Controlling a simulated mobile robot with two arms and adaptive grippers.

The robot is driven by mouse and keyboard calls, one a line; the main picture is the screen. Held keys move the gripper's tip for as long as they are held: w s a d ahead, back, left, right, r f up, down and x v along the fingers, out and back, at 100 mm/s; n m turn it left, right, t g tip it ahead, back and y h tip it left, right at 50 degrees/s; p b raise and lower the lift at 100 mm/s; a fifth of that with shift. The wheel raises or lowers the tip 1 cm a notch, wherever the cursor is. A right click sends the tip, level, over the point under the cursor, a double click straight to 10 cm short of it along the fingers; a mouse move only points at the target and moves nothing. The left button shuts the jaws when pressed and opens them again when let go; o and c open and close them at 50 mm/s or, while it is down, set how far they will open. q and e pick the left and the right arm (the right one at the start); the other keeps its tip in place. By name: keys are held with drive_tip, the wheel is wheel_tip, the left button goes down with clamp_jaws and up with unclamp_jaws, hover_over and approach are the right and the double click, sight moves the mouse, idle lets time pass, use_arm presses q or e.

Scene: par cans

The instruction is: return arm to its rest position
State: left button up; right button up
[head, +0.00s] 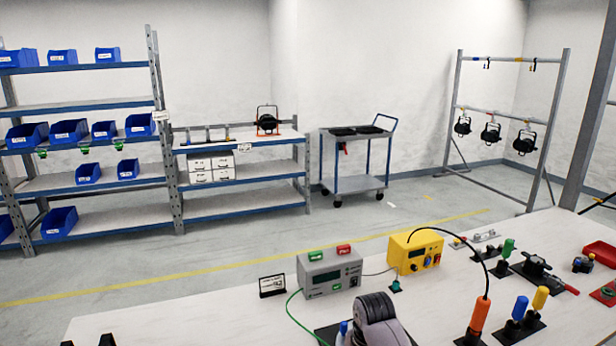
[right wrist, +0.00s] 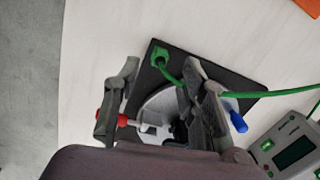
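My right gripper (right wrist: 160,75) is open in the right wrist view, its two fingers apart. It is above a black plate (right wrist: 215,75) on the white worktop, with a pale round part (right wrist: 160,105) showing between the fingers. A green clip with a green cable (right wrist: 158,57) lies on the plate. A red tip (right wrist: 122,120) and a blue tip (right wrist: 238,122) show beside the fingers. In the head view my right wrist (head: 377,318) covers much of that plate. Two dark tips of my left gripper (head: 88,342) show apart at the bottom left edge; the rest is out of frame.
A grey tester (head: 330,274) and a yellow box (head: 415,252) stand on the worktop (head: 220,310). An orange-handled tool (head: 478,318) with a black cable stands right of my wrist. Shelves (head: 85,105), a cart (head: 355,185) and a lamp rack (head: 500,115) stand behind.

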drive_tip(key=s+f+n, duration=0.1)
drive_tip(key=s+f, duration=0.1)
drive_tip(key=s+d+f+n, duration=0.1)
drive_tip(key=s, duration=0.2)
drive_tip(key=s+d+f+n, duration=0.1)
drive_tip(key=s+f, duration=0.1)
drive_tip(key=s, duration=0.1)
drive_tip(key=shift+d+f+n+t, duration=0.1)
drive_tip(key=shift+f+n+t, duration=0.2)
drive_tip(key=shift+t, duration=0.1)
drive_tip(key=s+d+r+n+t, duration=0.1)
drive_tip(key=s+d+n, duration=0.15)
drive_tip(key=s, duration=0.55)
drive_tip(key=s+d+r+n, duration=0.2)
drive_tip(key=s+n, duration=0.2)
drive_tip(key=s, duration=0.4)
drive_tip(key=s+d+r+n+t, duration=0.1)
drive_tip(key=s+d+n, duration=0.25)
drive_tip(key=s, duration=0.45)
wheel_tip(320, 180, down, 25)
drive_tip(key=s+a+g, duration=0.1)
drive_tip(key=s+d+f+g, duration=0.1)
drive_tip(key=s+d+f, duration=0.2)
drive_tip(key=s+f, duration=1.4)
drive_tip(key=shift+s+f+n+h+b, duration=0.15)
drive_tip(key=shift+f+n+h+b, duration=0.15)
drive_tip(key=shift+f+n+b, duration=0.15)
